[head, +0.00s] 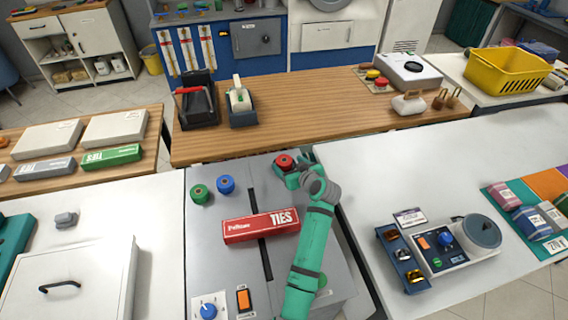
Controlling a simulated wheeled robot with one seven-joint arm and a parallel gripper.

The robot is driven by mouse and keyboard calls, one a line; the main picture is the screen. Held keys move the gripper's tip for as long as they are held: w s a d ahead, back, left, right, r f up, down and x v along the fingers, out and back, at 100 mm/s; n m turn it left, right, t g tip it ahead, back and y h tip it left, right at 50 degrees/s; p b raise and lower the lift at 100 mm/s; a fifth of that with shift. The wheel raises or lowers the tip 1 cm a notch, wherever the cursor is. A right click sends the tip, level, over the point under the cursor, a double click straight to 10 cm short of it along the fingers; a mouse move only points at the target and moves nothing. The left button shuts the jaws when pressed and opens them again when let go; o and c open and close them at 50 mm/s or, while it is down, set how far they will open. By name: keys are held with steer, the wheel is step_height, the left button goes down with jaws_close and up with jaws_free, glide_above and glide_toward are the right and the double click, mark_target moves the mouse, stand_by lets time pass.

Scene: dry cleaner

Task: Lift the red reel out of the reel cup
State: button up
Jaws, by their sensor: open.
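The red reel (284,161) is at the far edge of the grey machine top, in the head view. My gripper (291,176) is open and right beside the reel, at its near right side. Whether the fingers touch or surround the reel cannot be told. The reel cup is not clearly visible; the reel and my gripper cover that spot. My green arm reaches up to it from the bottom of the view.
A green reel (201,193) and a blue reel (225,184) stand to the left. A red TIES box (261,226) lies across the slot of the grey machine top (222,262), left of my arm. A wooden counter (320,128) with tape dispensers lies behind.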

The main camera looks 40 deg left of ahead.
mark_target(284, 163)
steer(key=shift+x, duration=1.4)
steer(key=shift+c, duration=0.3)
steer(key=c, duration=1.1)
